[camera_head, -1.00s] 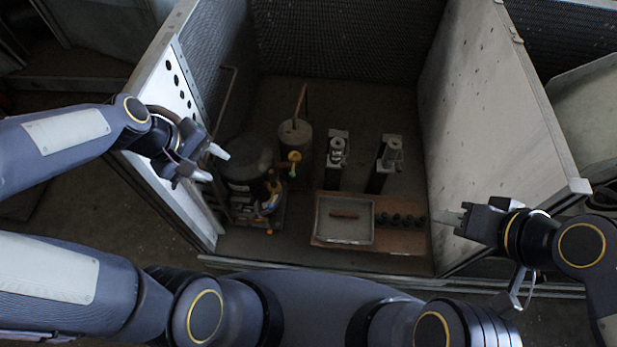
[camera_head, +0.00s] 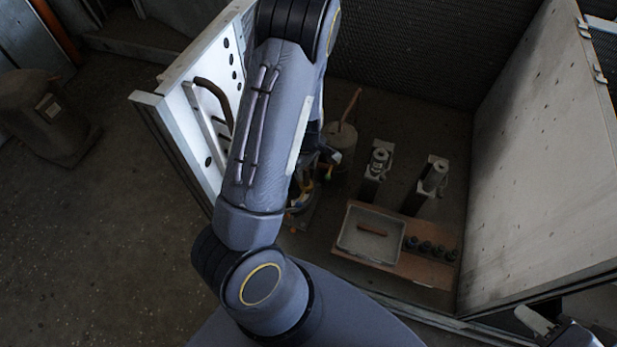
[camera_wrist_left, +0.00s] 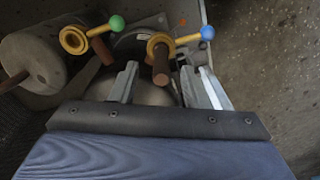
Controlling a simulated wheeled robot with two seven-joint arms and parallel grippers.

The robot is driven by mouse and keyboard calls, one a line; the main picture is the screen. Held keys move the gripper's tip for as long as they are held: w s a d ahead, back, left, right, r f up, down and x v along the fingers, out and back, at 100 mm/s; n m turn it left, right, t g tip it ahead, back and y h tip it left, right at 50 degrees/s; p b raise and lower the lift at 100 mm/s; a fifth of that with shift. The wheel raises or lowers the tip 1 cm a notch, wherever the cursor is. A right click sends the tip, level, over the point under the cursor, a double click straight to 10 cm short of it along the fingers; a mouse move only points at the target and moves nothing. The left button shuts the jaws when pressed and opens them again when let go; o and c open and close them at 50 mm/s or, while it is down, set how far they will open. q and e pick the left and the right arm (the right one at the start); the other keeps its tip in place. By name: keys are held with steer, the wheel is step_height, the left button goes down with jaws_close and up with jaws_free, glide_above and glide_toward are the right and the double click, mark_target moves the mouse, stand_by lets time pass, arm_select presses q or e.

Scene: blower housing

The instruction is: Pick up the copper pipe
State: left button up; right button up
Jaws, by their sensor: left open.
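A short copper pipe (camera_head: 372,229) lies in the grey tray (camera_head: 345,240) in the head view. In the left wrist view, a copper pipe stub (camera_wrist_left: 160,66) joins a yellow valve with a blue ball handle (camera_wrist_left: 207,32). My left gripper (camera_wrist_left: 160,72) is open, with its fingers to either side of that stub; contact cannot be told. In the head view my left arm hides this gripper and much of the compressor. A second stub (camera_wrist_left: 102,49) sits by a green-handled valve (camera_wrist_left: 116,23). My right gripper (camera_head: 545,322) is cut off at the bottom right.
A canister (camera_head: 338,138) carries an upright copper pipe (camera_head: 351,102). A curved brown pipe (camera_head: 213,88) is at the white left panel (camera_head: 182,100). Two stands (camera_head: 375,165) are behind the brown board (camera_head: 425,265). A tall right panel (camera_head: 545,170) bounds the housing.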

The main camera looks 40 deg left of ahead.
mark_target(307, 175)
arm_select(q)
steer(key=f, duration=0.3)
steer(key=shift+d+f, duration=0.25)
steer(key=shift+f, duration=0.05)
steer(key=shift+s, duration=0.1)
jaws_close()
steer(key=shift+r, duration=0.1)
